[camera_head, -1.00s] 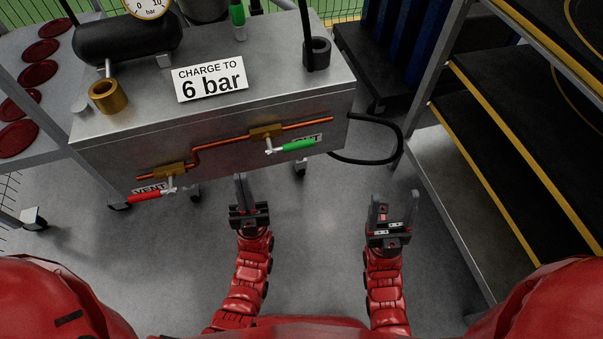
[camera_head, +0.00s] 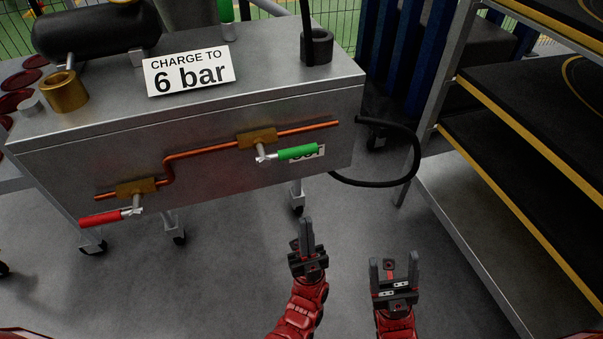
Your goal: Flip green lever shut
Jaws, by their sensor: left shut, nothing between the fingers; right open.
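The green lever (camera_head: 298,151) sits on a brass valve (camera_head: 257,138) on the front face of the metal cart. Its handle points right, nearly in line with the copper pipe (camera_head: 210,154), and partly covers a white label. A red lever (camera_head: 100,218) on a second brass valve (camera_head: 137,187) points left. My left gripper (camera_head: 304,222) is shut and empty, below the green lever and apart from it. My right gripper (camera_head: 393,262) is open and empty, lower and further right.
The cart (camera_head: 120,135) carries a "CHARGE TO 6 bar" sign (camera_head: 188,72), a brass cup (camera_head: 64,91) and a dark tank (camera_head: 95,30). A black hose (camera_head: 415,165) loops off its right side. A shelf rack (camera_head: 500,170) stands at right. Floor between is clear.

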